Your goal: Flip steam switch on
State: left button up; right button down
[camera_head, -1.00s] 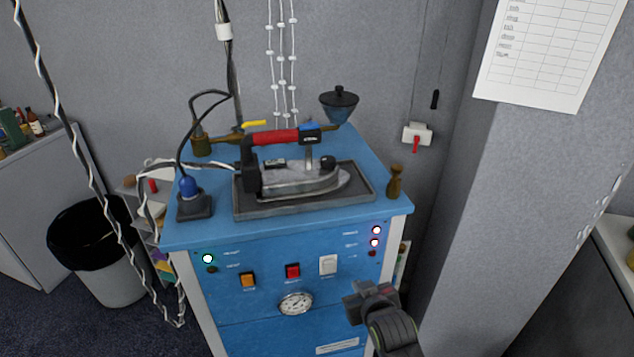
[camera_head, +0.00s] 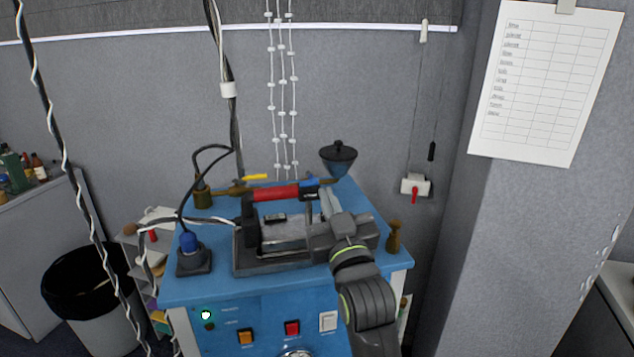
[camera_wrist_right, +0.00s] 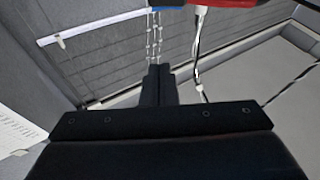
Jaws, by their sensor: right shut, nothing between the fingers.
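The blue steam station (camera_head: 265,335) has an orange switch (camera_head: 246,337), a red switch (camera_head: 292,328) and a white switch (camera_head: 328,321) on its front panel. Their labels are too small to read, so I cannot tell which is the steam switch. My right gripper (camera_head: 327,198) is shut and empty, above the station top and over the right part of the iron (camera_head: 285,232), which it partly hides. Its shut fingers also show in the right wrist view (camera_wrist_right: 158,84). My right forearm hides the panel's right side. My left gripper is out of view.
The iron's dark tray (camera_head: 262,266), a red-handled tool (camera_head: 277,193), a blue funnel (camera_head: 339,160) and a blue plug (camera_head: 188,242) crowd the top. Cables hang at left. A wall box with a red lever (camera_head: 415,186) is at right.

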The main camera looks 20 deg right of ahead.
aim_at(317, 182)
jog(key=shift+w, duration=0.1)
jog(key=p+x, duration=0.3)
jog(key=x, duration=0.7)
jog(key=f, duration=0.2)
jog(key=f+p, duration=0.1)
jog(key=f, duration=0.1)
jog(key=shift+d+f, duration=0.1)
jog(key=shift+d, duration=0.15)
